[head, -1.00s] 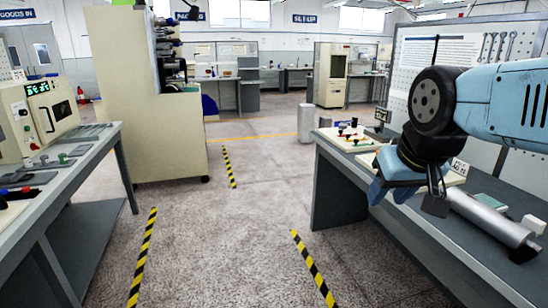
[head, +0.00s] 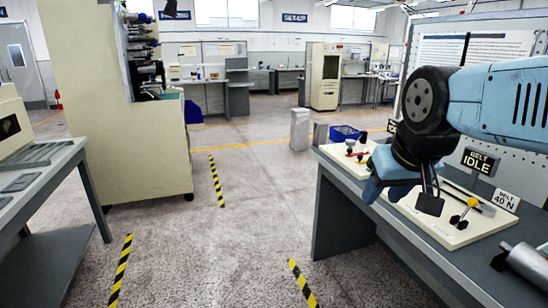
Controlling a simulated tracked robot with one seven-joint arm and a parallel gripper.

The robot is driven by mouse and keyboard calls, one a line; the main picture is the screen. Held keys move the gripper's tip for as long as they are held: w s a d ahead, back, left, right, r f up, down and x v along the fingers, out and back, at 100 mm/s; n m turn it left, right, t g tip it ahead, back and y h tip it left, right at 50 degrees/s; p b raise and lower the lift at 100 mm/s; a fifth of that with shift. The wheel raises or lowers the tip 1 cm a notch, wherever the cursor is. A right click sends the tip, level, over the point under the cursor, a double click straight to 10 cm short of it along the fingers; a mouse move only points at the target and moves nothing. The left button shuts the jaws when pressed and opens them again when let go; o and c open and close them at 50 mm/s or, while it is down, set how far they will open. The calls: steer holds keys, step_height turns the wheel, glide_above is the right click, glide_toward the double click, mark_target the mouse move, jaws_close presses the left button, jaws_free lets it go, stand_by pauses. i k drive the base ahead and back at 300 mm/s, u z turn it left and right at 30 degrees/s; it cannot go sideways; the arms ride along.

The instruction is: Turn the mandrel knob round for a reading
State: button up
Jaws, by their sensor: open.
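My gripper (head: 430,203) hangs at the right, below my blue forearm, over the right-hand bench. Its jaws are open, and I see nothing between them. Behind and below it, a cream board (head: 448,228) on the bench carries a small lever with a yellow ball (head: 472,202). A grey metal cylinder (head: 526,264) lies at the bench's right front, partly cut off by the picture edge. A tall beige machine (head: 110,120) at the left bears dark spindle-like parts (head: 140,50) on its upper right side. I cannot tell which part is the mandrel knob.
Signs on the right bench (head: 325,219) read "BELT IDLE" (head: 478,160) and "BELT 40 N" (head: 506,200). Another bench (head: 40,165) stands at the left. Striped floor tape (head: 216,180) marks the open floor between.

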mark_target(349, 143)
steer(key=z, duration=0.15)
steer(key=i, duration=2)
steer(key=z, duration=0.2)
